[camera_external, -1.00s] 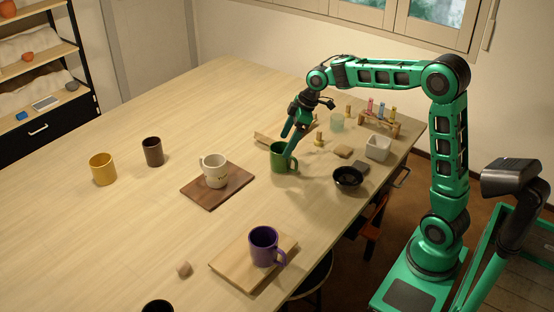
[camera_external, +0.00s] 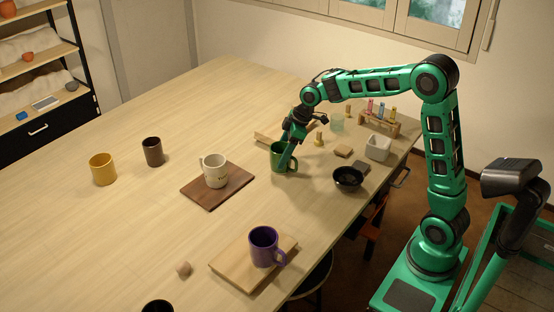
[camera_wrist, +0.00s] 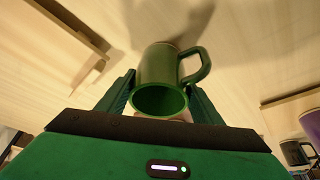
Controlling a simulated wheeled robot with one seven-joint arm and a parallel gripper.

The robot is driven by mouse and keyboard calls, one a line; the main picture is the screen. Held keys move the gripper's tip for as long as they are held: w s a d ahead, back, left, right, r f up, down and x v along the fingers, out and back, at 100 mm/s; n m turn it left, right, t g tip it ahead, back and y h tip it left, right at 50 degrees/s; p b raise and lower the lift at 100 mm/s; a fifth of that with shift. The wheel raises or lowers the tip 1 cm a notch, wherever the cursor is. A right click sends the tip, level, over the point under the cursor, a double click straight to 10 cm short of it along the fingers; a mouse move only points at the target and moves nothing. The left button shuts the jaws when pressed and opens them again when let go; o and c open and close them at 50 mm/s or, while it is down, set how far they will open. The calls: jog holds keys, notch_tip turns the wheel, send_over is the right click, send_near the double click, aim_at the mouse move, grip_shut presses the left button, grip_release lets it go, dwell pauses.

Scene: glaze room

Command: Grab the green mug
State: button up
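The green mug (camera_external: 275,155) stands on the table near its right side in the external view, partly hidden by my gripper (camera_external: 285,158). In the wrist view the green mug (camera_wrist: 160,68) lies between the two fingers of my gripper (camera_wrist: 160,84), with its open rim toward the camera and its handle to the upper right. One finger is on each side of the mug body. The fingers are spread and close to its walls; no firm contact is visible.
A black bowl (camera_external: 348,179) is just right of the mug. A white mug (camera_external: 214,171) stands on a dark board (camera_external: 205,198) to the left. A purple mug (camera_external: 263,246) is on a light board (camera_external: 226,264) in front. A wooden strip (camera_external: 268,138) lies behind.

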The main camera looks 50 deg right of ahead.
jog(key=shift+c, duration=1.2)
